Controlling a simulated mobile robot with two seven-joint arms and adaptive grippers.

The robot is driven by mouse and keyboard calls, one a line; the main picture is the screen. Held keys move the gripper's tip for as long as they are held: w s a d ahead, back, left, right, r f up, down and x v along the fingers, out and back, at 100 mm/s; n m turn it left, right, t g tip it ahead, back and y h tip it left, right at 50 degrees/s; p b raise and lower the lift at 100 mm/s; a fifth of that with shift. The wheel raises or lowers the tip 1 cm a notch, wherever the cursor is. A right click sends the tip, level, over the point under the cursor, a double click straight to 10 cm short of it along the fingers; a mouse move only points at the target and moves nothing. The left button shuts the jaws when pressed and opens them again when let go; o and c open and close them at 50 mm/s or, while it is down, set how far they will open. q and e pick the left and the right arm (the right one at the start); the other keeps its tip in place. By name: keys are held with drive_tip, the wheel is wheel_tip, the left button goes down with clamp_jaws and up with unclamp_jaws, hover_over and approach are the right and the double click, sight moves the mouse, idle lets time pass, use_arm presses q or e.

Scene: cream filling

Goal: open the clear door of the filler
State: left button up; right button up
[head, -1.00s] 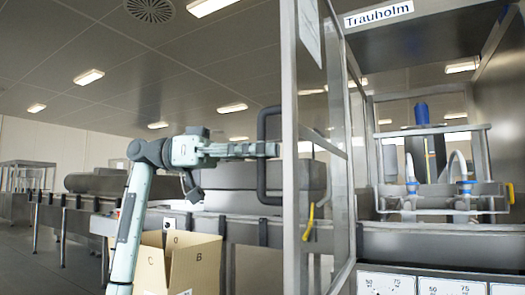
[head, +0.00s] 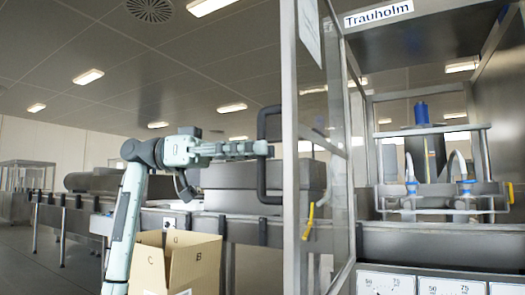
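The filler's clear door (head: 338,200) is a transparent panel in a grey metal frame. It stands swung out toward me, leaving the filler's front uncovered. Its dark handle (head: 262,160) is a tall bracket on the door's left edge. My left gripper (head: 262,150) points right, with its fingertips by the upper part of the handle. I cannot tell whether it touches the handle or how far apart its fingers are. My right gripper is not in view. The filler's nozzles and hoses (head: 463,178) show inside at right.
An open cardboard box (head: 195,265) stands below my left arm. A grey conveyor line (head: 75,215) runs across the back left. The metal frame post of the door stands close to the right of my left gripper. Open air lies left of my arm.

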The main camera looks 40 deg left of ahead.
use_arm(q)
drive_tip(key=v, duration=1)
drive_tip(key=shift+s+a, duration=0.15)
drive_tip(key=shift+a, duration=0.05)
